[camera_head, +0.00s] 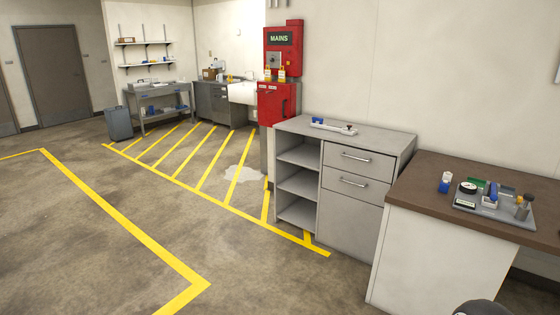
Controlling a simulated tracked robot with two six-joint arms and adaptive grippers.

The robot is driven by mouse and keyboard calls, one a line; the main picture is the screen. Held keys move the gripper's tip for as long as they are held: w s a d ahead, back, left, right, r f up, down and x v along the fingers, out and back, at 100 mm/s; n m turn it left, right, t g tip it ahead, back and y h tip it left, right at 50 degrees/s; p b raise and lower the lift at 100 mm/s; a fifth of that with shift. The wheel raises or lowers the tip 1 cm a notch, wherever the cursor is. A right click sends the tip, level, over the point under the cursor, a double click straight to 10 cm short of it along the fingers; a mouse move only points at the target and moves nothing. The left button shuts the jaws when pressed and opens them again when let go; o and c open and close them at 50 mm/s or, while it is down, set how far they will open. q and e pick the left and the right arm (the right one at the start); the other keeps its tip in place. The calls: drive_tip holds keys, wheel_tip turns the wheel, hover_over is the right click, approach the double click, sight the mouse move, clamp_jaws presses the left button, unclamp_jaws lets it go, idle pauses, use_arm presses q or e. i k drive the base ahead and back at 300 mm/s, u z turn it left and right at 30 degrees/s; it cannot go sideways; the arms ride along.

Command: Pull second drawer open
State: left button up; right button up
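A grey cabinet (354,218) stands against the wall right of centre. It has open shelves on its left side and drawers on its right. The top drawer (353,158) is closed. The second drawer (352,184), just below it, is also closed and has a horizontal bar handle (354,182). A plain panel fills the front below the second drawer. Neither of my grippers shows in the head view. A dark rounded shape is cut off at the bottom right edge, and I cannot tell what it is.
A white and blue device (333,126) lies on the cabinet top. A brown-topped table (420,183) on the right holds a tray of tools (480,208) and a blue-white bottle (445,182). A red MAINS box (283,48) hangs behind. Open floor (270,280) with yellow lines lies in front; a puddle (243,174) shows.

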sight(370, 190)
drive_tip(key=i, duration=1.8)
drive_tip(key=z, duration=0.2)
drive_tip(key=i, duration=1.9)
drive_tip(key=z, duration=0.1)
